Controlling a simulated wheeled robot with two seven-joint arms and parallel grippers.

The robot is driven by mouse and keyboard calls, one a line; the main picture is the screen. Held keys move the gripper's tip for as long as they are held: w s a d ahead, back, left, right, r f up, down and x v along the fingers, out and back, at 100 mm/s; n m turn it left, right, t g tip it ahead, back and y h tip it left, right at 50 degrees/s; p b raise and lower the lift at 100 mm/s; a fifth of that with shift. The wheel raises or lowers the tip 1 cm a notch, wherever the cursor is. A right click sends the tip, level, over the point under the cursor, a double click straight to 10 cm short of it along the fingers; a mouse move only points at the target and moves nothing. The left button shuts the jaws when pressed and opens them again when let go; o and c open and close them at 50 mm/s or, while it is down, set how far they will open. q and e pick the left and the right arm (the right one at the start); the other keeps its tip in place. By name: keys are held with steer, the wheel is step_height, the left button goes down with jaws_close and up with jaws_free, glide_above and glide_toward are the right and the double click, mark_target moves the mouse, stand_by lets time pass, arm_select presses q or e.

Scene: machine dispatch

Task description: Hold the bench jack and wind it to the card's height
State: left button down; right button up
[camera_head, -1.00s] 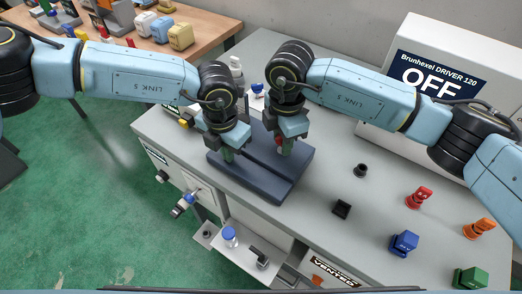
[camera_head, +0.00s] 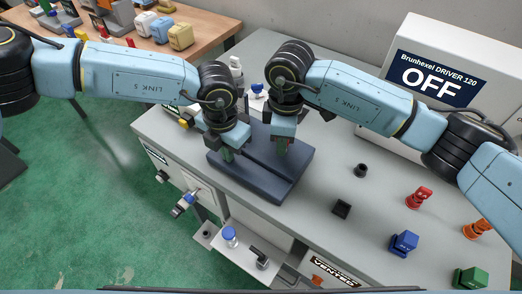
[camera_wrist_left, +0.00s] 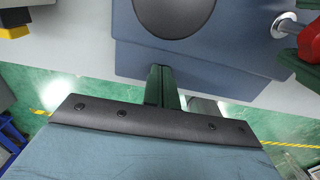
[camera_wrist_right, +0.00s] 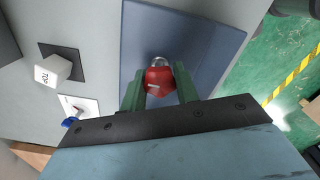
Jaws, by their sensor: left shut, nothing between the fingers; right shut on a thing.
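The bench jack (camera_head: 262,182) is a dark blue-grey block on the grey bench; it also shows in the left wrist view (camera_wrist_left: 240,40) and the right wrist view (camera_wrist_right: 205,40). My right gripper (camera_head: 282,150) is shut on the jack's red knob (camera_wrist_right: 158,82), which sits on a short silver shaft (camera_wrist_right: 158,62). My left gripper (camera_head: 227,154) is shut and empty at the jack's left end. I cannot make out a card showing a height.
A white driver box reading OFF (camera_head: 438,80) stands at the back right. A black cylinder (camera_head: 360,170), black square piece (camera_head: 342,208), red piece (camera_head: 418,197), blue block (camera_head: 403,243) and green block (camera_head: 470,277) lie right of the jack. A white block marked TOP (camera_wrist_right: 53,70) stands nearby.

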steer(key=shift+a, duration=0.15)
steer(key=m, duration=0.2)
steer(key=shift+s+m, duration=0.1)
steer(key=shift+m, duration=0.2)
steer(key=o, duration=0.5)
steer(key=shift+r, duration=0.1)
steer(key=o, duration=0.4)
steer(key=shift+o, duration=0.4)
steer(key=shift+r, duration=1.95)
